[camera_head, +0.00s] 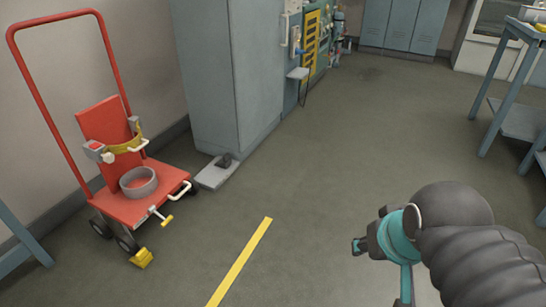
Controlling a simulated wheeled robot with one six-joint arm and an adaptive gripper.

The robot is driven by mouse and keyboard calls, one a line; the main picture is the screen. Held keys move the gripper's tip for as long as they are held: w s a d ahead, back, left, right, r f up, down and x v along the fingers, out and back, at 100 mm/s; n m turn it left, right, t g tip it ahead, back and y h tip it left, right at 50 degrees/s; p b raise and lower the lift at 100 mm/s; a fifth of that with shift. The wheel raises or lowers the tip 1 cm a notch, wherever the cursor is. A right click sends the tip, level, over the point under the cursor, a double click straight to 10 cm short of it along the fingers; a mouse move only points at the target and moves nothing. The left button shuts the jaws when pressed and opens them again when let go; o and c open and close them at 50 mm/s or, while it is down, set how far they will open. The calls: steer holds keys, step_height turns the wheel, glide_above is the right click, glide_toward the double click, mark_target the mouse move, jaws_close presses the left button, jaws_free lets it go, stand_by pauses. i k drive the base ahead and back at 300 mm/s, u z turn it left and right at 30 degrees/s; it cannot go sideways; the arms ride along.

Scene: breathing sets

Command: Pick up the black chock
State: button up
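A small black chock (225,160) sits on a flat light-grey plate (211,178) on the floor, at the foot of the tall grey cabinet. It is small in the view, so its exact shape is hard to make out. My gripper (376,262) is at the lower right, at the end of my dark, sleeved arm, with teal parts showing. It is well to the right of the chock and nearer to the camera, apart from it. Its fingers are partly hidden by the arm and I cannot tell how far apart they are. I see nothing held in it.
A red trolley (128,206) with a grey ring (138,182) stands at left, a yellow chock (142,258) by its wheel. The tall grey cabinet (215,75) rises behind the plate. A yellow floor line (240,262) crosses open floor. A blue-grey table (500,85) stands at right.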

mark_target(224, 163)
steer(key=z, duration=0.1)
steer(key=i, duration=3.5)
steer(key=u, duration=3.35)
